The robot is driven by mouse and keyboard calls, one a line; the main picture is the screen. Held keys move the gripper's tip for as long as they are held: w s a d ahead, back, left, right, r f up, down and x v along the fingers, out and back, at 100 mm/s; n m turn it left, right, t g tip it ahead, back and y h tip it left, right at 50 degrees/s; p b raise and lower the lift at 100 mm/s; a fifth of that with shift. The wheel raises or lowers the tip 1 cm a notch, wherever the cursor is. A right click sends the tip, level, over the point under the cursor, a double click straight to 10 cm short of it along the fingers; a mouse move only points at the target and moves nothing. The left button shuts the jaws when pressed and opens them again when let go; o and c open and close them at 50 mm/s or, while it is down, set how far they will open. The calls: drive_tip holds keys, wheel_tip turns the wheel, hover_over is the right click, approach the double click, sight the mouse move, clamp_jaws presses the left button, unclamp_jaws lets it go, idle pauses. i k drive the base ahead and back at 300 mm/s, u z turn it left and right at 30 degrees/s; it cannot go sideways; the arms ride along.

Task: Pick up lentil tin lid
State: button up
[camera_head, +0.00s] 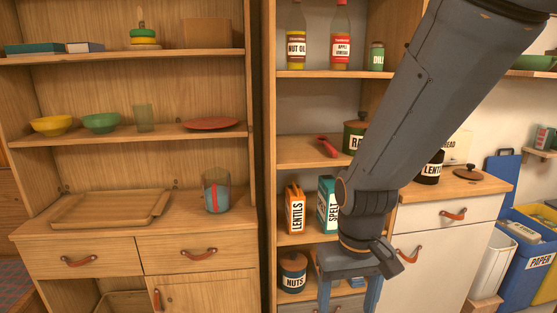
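A black tin (428,172) with a white label reading "LENT" stands on the wooden counter top at the right, partly hidden behind my arm. A flat, dark brown round lid (484,176) with a small knob lies on the counter to the right of the tin, apart from it. My gripper (348,300) hangs low in front of the middle shelves, left of and below the lid. It points down, its two fingers are spread apart, and nothing shows held between them. Its fingertips are close to or past the bottom edge of the picture.
The counter (448,190) tops a white cabinet with leather pulls. Shelves beside it hold an orange lentils box (295,208), a spelt box (327,205), a nuts tin (292,277) and bottles. Blue bins (530,268) and a blue board (501,172) stand at the right.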

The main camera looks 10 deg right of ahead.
sight(468, 173)
drive_tip(key=z, duration=2)
drive_tip(key=i, duration=2.35)
drive_tip(key=u, duration=0.85)
